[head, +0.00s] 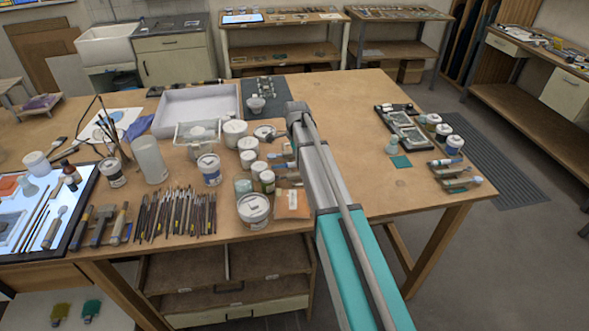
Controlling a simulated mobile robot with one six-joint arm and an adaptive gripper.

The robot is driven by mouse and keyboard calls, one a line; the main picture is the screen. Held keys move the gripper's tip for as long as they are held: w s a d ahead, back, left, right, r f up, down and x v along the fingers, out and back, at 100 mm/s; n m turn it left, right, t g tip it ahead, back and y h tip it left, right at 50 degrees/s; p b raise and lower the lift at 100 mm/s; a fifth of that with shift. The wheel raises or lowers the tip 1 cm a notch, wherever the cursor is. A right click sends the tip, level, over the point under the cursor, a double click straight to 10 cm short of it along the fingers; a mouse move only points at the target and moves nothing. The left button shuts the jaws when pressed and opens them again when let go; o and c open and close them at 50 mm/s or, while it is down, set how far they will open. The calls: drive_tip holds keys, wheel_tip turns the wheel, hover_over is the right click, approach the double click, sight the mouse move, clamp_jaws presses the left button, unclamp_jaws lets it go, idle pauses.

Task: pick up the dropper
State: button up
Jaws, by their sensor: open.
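I cannot make out a dropper for certain at this size. Small dark-and-red bottles (70,172), which may have dropper tops, stand at the left by the light panel. My arm reaches from the bottom right over the middle of the table, and its grey far end is above the table beside the white jars. My gripper does not show; the arm may hide it along with part of the table beneath.
The wooden table (350,110) holds a white tray (198,107), a row of brushes (175,213), white jars (235,132), a large tub (254,210) and a lit panel (85,215). Bare tabletop lies right of my arm, before the dark palette tray (405,130).

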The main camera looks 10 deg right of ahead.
drive_tip(key=shift+f+b, duration=0.85)
drive_tip(key=shift+f, duration=0.35)
drive_tip(key=shift+c, duration=0.2)
clamp_jaws()
